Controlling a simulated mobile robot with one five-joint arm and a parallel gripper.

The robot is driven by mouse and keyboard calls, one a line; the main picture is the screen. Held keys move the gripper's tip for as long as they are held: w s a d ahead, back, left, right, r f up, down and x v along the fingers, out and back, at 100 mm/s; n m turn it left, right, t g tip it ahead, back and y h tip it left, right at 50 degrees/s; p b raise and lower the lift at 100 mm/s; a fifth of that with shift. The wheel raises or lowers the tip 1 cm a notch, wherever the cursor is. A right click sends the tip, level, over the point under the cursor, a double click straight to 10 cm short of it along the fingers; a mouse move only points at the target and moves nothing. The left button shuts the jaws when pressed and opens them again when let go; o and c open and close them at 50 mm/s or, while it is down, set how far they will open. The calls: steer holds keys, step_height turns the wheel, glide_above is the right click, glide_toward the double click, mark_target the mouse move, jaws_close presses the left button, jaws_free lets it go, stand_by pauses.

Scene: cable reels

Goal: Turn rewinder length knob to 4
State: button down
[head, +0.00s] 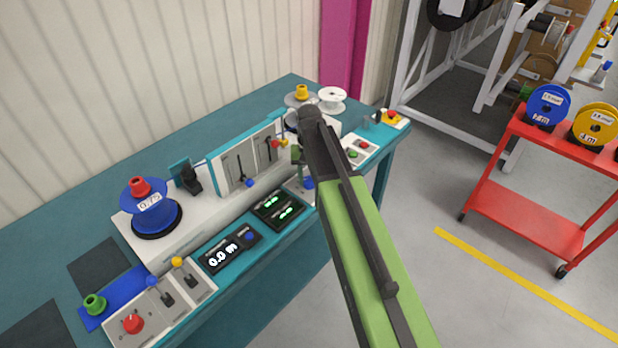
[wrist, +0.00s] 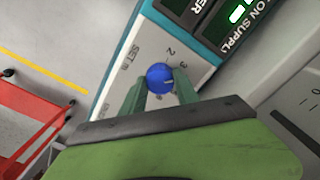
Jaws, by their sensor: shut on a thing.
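The length knob (wrist: 159,78) is a round blue knob on a light grey panel marked "SET m" (wrist: 128,60). The numerals 2 and 3 show beside it in the wrist view; other marks are hidden by the fingers. A small light mark shows on the knob, but I cannot tell which number it points at. My gripper (wrist: 161,88) has its two green fingers shut on the knob, one on each side. In the head view the knob (head: 308,184) shows small below my gripper (head: 302,164), partly hidden by my arm.
Green-lit displays (head: 279,209) sit left of the knob, with a "0.0 m" counter (head: 223,253) further left. A blue reel (head: 152,213) stands on the rewinder at left.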

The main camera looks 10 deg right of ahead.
mark_target(309, 179)
steer(key=m, duration=0.4)
steer(key=shift+m, duration=0.4)
stand_by(0.4)
steer(key=c, duration=0.9)
jaws_free()
step_height(309, 179, up, 18)
steer(key=p, duration=1.7)
steer(key=shift+f, duration=0.25)
steer(key=shift+f, duration=0.1)
